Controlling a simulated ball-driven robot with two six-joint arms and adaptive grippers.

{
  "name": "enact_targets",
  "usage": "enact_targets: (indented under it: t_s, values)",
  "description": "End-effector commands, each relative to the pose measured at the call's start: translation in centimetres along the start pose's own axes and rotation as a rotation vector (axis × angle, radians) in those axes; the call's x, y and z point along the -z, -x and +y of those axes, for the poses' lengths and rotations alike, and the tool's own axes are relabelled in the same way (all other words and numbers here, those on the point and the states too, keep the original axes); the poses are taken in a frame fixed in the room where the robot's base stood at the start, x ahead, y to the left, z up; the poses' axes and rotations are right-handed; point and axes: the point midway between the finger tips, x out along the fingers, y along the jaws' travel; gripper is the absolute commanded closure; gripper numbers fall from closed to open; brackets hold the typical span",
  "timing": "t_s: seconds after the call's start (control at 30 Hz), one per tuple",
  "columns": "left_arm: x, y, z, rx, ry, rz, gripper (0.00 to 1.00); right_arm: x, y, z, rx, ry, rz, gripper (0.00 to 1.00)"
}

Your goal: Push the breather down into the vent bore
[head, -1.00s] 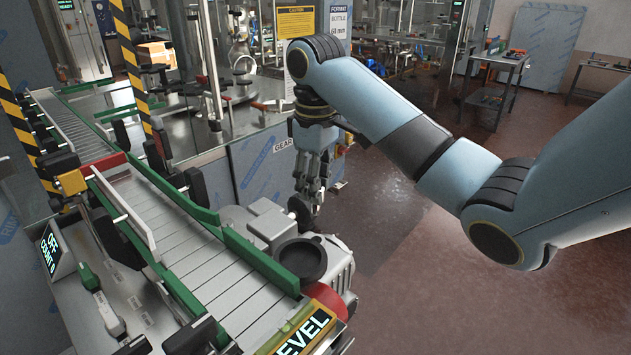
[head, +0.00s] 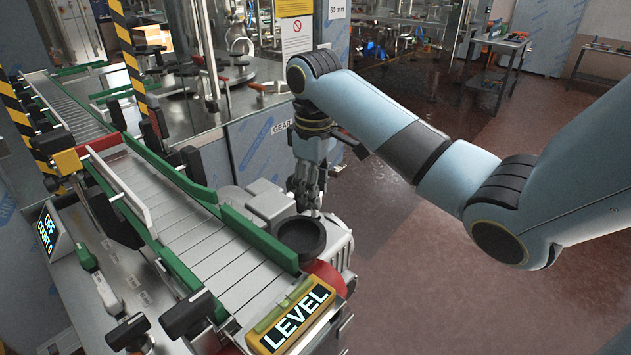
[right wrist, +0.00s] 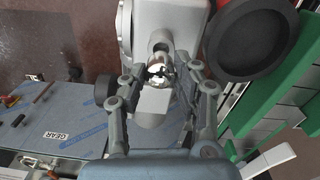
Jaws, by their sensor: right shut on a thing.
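My right gripper (right wrist: 163,75) is shut on the breather (right wrist: 160,72), a small shiny metal piece between its fingertips. In the right wrist view, a dark round opening that looks like the vent bore (right wrist: 162,47) lies just beyond the breather, in the grey housing (right wrist: 170,18). I cannot tell whether the breather touches the opening. In the head view, my right gripper (head: 311,203) points down at the grey gear unit (head: 263,198), just behind a round black pan (head: 303,235). There the fingers mostly hide the breather. My left gripper is not in view.
The black pan (right wrist: 252,38) stands close to the right of my gripper in the right wrist view. The conveyor (head: 205,245) with green guide rails runs along the left of the gear unit. A lit LEVEL sign (head: 292,320) is in front. Open floor lies to the right.

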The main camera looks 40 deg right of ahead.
Motion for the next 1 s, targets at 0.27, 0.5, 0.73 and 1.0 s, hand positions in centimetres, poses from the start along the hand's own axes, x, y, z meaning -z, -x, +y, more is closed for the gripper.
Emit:
enact_targets:
  t_s: [0.27, 0.5, 0.73, 1.0]
  values:
    - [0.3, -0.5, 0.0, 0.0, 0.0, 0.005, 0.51, -0.1, -1.9, -0.1, 0.001, 0.001, -0.001, 1.0]
    - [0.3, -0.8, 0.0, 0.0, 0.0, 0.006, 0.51, -0.1, -3.0, -0.1, 0.0, 0.0, -0.001, 1.0]
    - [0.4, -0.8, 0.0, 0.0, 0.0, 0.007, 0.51, -0.1, -3.2, -0.1, 0.0, 0.0, -0.001, 1.0]
    - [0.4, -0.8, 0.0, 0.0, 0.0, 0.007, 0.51, -0.1, -3.2, -0.1, 0.0, 0.0, -0.001, 1.0]
